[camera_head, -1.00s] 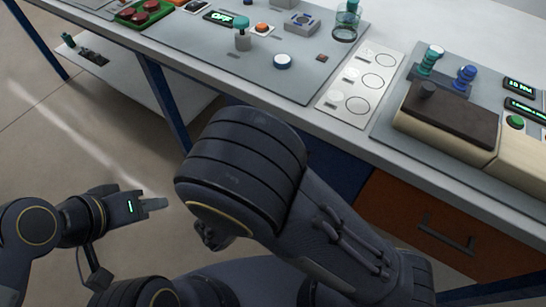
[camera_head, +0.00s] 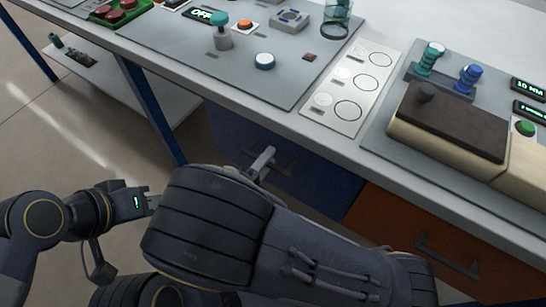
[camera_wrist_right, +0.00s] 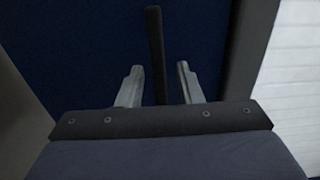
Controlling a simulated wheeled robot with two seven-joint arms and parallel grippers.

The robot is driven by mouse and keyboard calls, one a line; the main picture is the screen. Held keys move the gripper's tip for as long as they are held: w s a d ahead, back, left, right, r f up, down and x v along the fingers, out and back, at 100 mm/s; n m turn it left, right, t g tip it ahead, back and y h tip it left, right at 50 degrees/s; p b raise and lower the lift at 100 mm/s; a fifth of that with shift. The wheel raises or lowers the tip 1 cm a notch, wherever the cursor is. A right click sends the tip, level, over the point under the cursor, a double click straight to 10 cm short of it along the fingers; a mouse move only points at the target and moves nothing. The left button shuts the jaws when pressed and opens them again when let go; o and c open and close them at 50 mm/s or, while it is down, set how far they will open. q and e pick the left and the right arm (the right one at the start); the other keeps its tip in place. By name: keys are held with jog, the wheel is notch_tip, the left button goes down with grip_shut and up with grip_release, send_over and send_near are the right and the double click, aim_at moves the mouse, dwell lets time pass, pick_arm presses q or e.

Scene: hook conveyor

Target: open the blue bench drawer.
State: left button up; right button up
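The blue bench drawer (camera_head: 325,187) is under the worktop, its lower left part hidden by my right arm; its blue front fills the right wrist view (camera_wrist_right: 90,50). Its dark bar handle (camera_wrist_right: 155,45) runs between the fingers of my right gripper (camera_wrist_right: 160,70). These fingers are open, one on each side of the bar, with a gap showing on both sides. In the head view my right gripper (camera_head: 263,164) is at the handle. My left gripper (camera_head: 150,202) is over the floor at the left, away from the drawer, its tips partly hidden by my right arm.
An orange drawer (camera_head: 400,225) with its own dark handle (camera_head: 447,257) is right of the blue one. The worktop (camera_head: 285,118) overhangs both and bears panels, buttons and a beige box with a brown lid (camera_head: 450,120). A blue bench leg (camera_head: 150,110) stands left of the drawer.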

grip_shut()
dwell(0.4)
